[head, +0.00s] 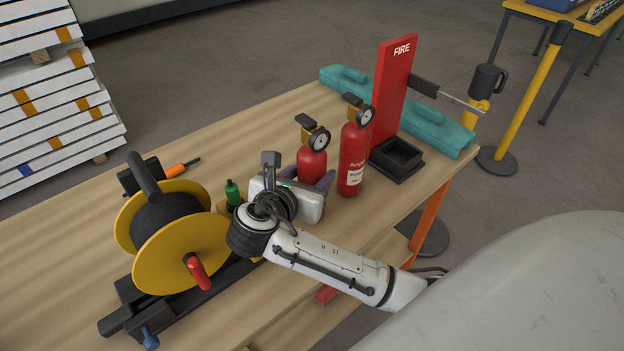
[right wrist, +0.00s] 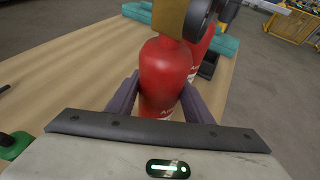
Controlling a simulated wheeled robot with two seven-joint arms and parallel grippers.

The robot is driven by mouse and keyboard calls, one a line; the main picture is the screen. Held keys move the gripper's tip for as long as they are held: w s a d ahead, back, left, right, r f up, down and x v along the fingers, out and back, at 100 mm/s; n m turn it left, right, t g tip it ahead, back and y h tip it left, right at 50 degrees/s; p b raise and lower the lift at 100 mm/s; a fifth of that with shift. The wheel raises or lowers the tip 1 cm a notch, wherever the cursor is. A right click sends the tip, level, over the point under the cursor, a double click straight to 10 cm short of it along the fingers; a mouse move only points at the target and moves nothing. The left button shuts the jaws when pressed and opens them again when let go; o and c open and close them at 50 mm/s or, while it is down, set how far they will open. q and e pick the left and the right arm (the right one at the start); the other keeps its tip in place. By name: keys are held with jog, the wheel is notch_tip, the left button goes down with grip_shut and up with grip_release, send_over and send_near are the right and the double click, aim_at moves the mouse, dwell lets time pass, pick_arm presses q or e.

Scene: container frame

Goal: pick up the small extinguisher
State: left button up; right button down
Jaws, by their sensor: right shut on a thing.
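The small extinguisher (head: 311,163) is red with a black handle and a round gauge. It stands upright on the wooden table, left of a taller red extinguisher (head: 353,160). My right gripper (head: 318,184) reaches in from the front and is shut on the small extinguisher's body. In the right wrist view, the small extinguisher (right wrist: 164,75) sits between the two dark fingers (right wrist: 158,97). Its lower body is hidden behind my gripper in the head view. The taller one shows partly behind it in the right wrist view (right wrist: 201,47). My left gripper is not in view.
A red FIRE stand (head: 393,95) with a black tray (head: 397,158) is right of the taller extinguisher. A teal case (head: 435,128) lies along the far right edge. A yellow reel (head: 190,255) and a small green bottle (head: 233,192) stand to the left.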

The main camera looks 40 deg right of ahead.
aim_at(308, 136)
jog(key=shift+w+r, duration=0.1)
jog(key=shift+r, duration=0.1)
jog(key=shift+r, duration=0.5)
notch_tip(308, 136, up, 9)
jog(key=shift+f, duration=0.1)
jog(key=s+a+f+n+t+y, duration=0.1)
jog(key=s+a+n+t+y, duration=0.3)
jog(key=s+a, duration=0.6)
jog(key=shift+a+n+t+y, duration=0.35)
jog(key=shift+n+y, duration=0.25)
jog(key=shift+n, duration=0.3)
jog(key=shift+s+d, duration=0.1)
